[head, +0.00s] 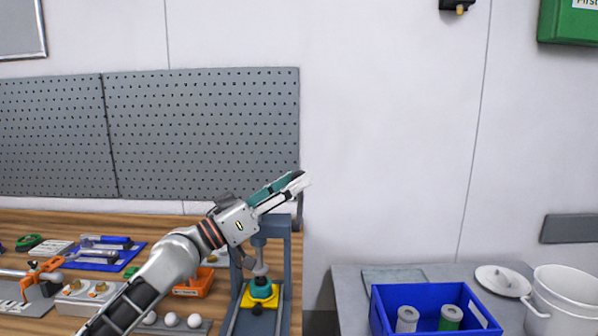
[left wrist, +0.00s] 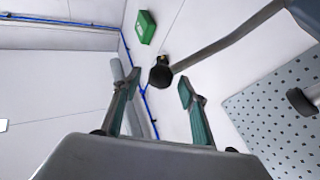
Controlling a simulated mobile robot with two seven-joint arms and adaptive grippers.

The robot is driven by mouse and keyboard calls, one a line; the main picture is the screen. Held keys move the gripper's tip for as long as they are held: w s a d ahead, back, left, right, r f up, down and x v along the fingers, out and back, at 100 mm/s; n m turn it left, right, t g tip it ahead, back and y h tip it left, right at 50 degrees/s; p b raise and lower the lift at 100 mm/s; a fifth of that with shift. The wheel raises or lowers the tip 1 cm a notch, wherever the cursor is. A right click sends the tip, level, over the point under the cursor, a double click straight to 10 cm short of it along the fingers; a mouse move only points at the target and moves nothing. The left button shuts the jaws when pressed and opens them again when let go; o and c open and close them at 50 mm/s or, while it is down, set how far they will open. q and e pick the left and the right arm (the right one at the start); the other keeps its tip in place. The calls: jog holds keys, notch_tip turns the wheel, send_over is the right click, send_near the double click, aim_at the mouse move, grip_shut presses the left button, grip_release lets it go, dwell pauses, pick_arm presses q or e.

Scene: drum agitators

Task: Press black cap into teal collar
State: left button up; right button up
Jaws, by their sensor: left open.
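The teal collar (head: 260,291) stands on the yellow base of a blue-grey press (head: 283,262), under its grey ram. A small dark piece (head: 260,281), which looks like the black cap, is on top of the collar; I cannot tell how deep it sits. My left gripper (head: 299,184) is raised in front of the press top, pointing up and right. It is open with teal fingers. In the left wrist view, the black ball knob (left wrist: 160,74) of a grey lever (left wrist: 222,40) shows between the fingers, with no clear contact. My right gripper is out of view.
The wooden bench holds an orange bin (head: 196,284), a blue tray (head: 98,262) with tools and several white balls (head: 171,319). A grey table at right carries a blue crate (head: 430,292) with containers and a white pot (head: 563,300). A pegboard (head: 205,130) hangs behind.

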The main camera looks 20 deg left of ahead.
pick_arm(q)
jog(key=shift+x, duration=1.2)
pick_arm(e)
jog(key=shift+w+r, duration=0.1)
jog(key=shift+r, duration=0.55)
